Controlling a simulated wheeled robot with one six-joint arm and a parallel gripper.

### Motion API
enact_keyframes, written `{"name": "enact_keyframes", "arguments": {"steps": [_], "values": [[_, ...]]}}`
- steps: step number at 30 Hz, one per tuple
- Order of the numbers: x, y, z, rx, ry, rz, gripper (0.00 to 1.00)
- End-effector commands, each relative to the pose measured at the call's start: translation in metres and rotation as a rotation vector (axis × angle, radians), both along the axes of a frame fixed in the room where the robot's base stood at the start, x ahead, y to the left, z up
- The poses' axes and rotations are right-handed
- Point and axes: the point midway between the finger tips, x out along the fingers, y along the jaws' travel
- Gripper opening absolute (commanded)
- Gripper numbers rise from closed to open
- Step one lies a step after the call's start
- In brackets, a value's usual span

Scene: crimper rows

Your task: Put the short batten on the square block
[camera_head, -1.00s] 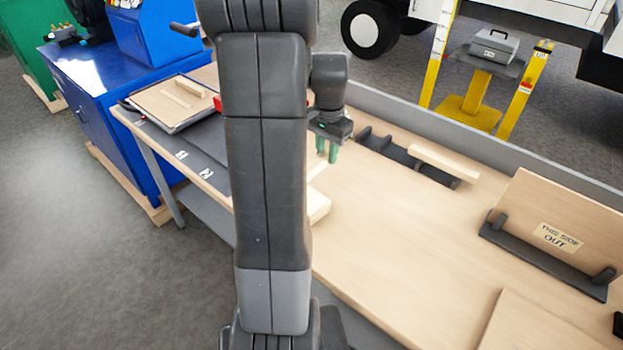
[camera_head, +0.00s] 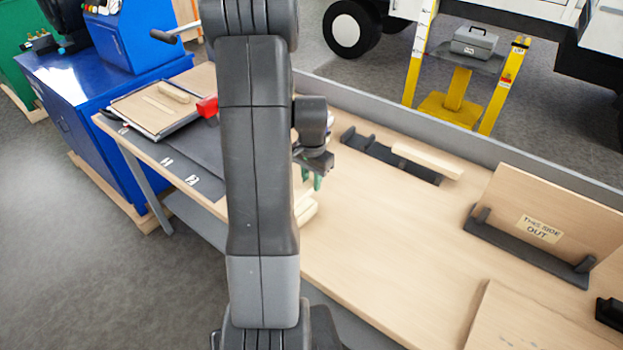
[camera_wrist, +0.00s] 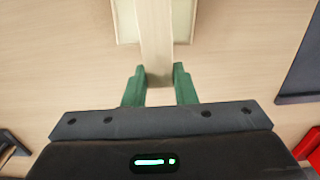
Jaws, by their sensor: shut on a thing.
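My gripper (camera_wrist: 158,72) has its green fingers shut on the near end of a pale wooden batten (camera_wrist: 155,40), which runs away from me out of the top of the wrist view. A square-edged pale block (camera_wrist: 183,20) lies behind the batten there and shows on both sides of it. I cannot tell whether the batten touches the block. In the head view my gripper (camera_head: 313,180) is low over the table, and the block (camera_head: 304,212) shows just below it, partly hidden by my arm.
A dark rack (camera_head: 365,147) with another pale batten (camera_head: 428,160) stands at the table's back. A board in a dark holder (camera_head: 530,248) is at right. A tray (camera_head: 140,115) with strips and a red object (camera_head: 207,107) are at left. The table's middle (camera_head: 390,225) is clear.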

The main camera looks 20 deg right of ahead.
Motion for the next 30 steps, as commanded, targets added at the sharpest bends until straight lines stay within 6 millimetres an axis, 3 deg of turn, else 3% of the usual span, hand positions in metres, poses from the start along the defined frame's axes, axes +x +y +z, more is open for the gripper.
{"name": "enact_keyframes", "arguments": {"steps": [1, 4, 17, 30], "values": [[0.0, 0.0, -0.002, 0.0, 0.0, 0.0, 0.27], [0.0, 0.0, -0.001, 0.0, 0.0, 0.0, 0.46], [0.001, 0.0, 0.008, -0.001, -0.002, 0.0, 0.46], [0.001, 0.0, 0.095, -0.001, -0.005, 0.0, 0.46]]}}
